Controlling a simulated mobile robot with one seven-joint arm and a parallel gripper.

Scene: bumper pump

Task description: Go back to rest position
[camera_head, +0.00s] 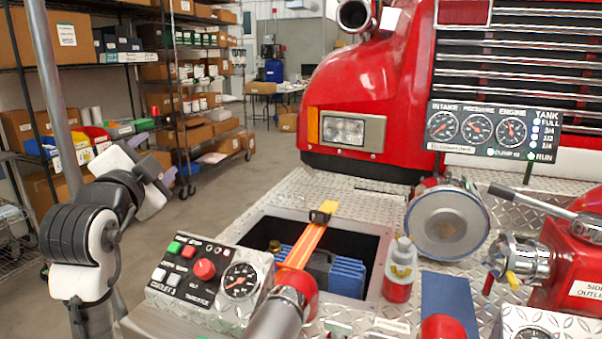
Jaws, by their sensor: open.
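My arm, white with black joints, is folded upright at the left edge of the head view. My gripper (150,172) is at its upper end, in front of the shelves and to the left of the red fire truck (375,85). It is open and well apart from the truck's bumper and the things on it. I see nothing held in it, though its fingertips are small and hard to make out.
Shelves (110,60) stand behind my arm.

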